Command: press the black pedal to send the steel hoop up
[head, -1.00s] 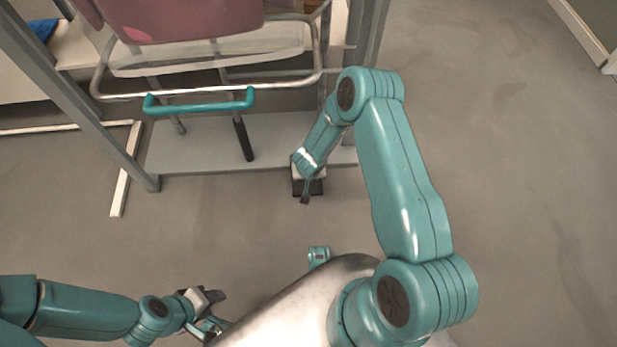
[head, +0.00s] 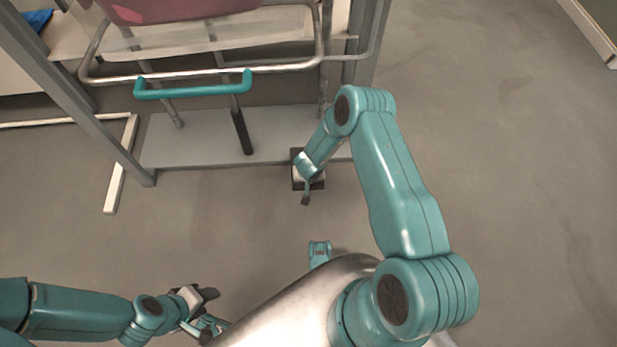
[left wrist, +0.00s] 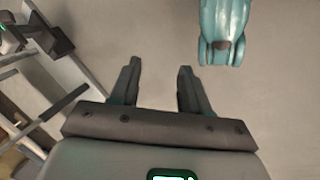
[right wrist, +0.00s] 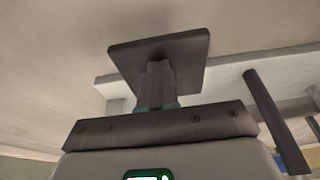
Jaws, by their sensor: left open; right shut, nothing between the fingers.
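The black pedal (head: 298,184) is a small dark plate at the front right of the rail's base, partly covered by my right gripper (head: 306,194). In the right wrist view the dark square pedal (right wrist: 185,48) lies at the tips of my shut right gripper (right wrist: 158,68); they look in contact. The steel hoop (head: 287,74), a silver tube frame with a teal handle (head: 195,91) at its front, is at the upper left of the head view. My left gripper (head: 210,303) is low at the left, away from the rail; its fingers (left wrist: 158,68) are apart and empty.
Grey posts (head: 88,115) frame the rail, with a flat grey base plate (head: 200,148) below. A dark red garment (head: 190,8) is above the hoop. A white floor bar (head: 118,180) lies at left. Open floor (head: 500,180) is at the right.

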